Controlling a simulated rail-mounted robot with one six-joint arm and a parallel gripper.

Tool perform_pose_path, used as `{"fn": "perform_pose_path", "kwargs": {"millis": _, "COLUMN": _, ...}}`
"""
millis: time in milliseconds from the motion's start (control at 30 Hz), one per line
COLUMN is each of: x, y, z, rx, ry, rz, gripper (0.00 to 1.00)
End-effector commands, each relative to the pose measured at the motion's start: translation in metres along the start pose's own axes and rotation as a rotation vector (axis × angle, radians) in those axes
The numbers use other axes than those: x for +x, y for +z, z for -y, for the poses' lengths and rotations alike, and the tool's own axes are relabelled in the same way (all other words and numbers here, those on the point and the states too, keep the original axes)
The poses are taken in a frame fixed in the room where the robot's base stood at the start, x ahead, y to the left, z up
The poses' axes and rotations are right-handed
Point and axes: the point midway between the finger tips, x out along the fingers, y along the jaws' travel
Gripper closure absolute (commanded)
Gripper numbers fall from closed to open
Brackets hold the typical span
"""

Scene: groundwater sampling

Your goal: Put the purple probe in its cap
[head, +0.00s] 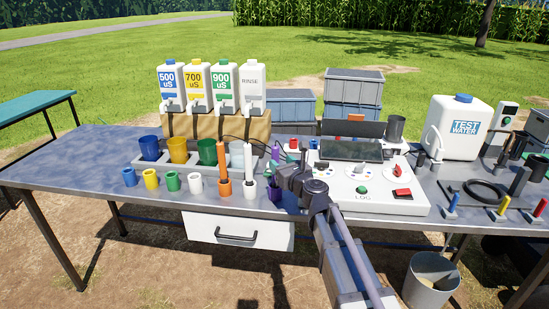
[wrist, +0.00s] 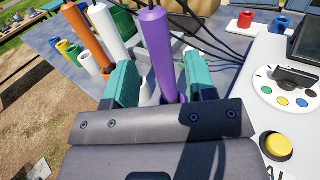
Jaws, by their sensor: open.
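The purple probe (wrist: 156,45) stands upright or nearly so between the two teal fingers of my gripper (wrist: 160,86) in the wrist view. The fingers are open, with a visible gap beside the probe. In the head view the probe's upper part (head: 275,151) shows above my gripper (head: 283,173), at the right end of the row of probes. The purple cap (head: 274,193) shows low beside my gripper on the table.
An orange probe (head: 225,162) and a white probe (head: 250,163) stand in their caps just left. Coloured cups (head: 172,181) line the table's front. The white LOG console (head: 370,190) is close on the right. Black cables run behind the probes.

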Motion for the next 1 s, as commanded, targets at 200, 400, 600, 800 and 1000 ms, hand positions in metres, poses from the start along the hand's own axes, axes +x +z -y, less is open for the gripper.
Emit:
{"fn": "perform_pose_path", "kwargs": {"millis": 200, "x": -0.052, "y": 0.000, "z": -0.001, "rx": 0.000, "ry": -0.001, "rz": 0.000, "gripper": 0.49}}
{"fn": "perform_pose_path", "kwargs": {"millis": 400, "x": -0.057, "y": 0.000, "z": 0.000, "rx": 0.000, "ry": 0.001, "rz": 0.000, "gripper": 0.49}}
{"fn": "perform_pose_path", "kwargs": {"millis": 600, "x": -0.070, "y": -0.010, "z": -0.011, "rx": -0.225, "ry": 0.080, "rz": -0.049, "gripper": 0.49}}
{"fn": "perform_pose_path", "kwargs": {"millis": 800, "x": -0.174, "y": -0.105, "z": -0.038, "rx": -1.356, "ry": 0.711, "rz": -0.341, "gripper": 0.49}}
{"fn": "perform_pose_path", "kwargs": {"millis": 1000, "x": -0.323, "y": -0.170, "z": -0.002, "rx": -1.895, "ry": 1.657, "rz": -0.533, "gripper": 0.49}}
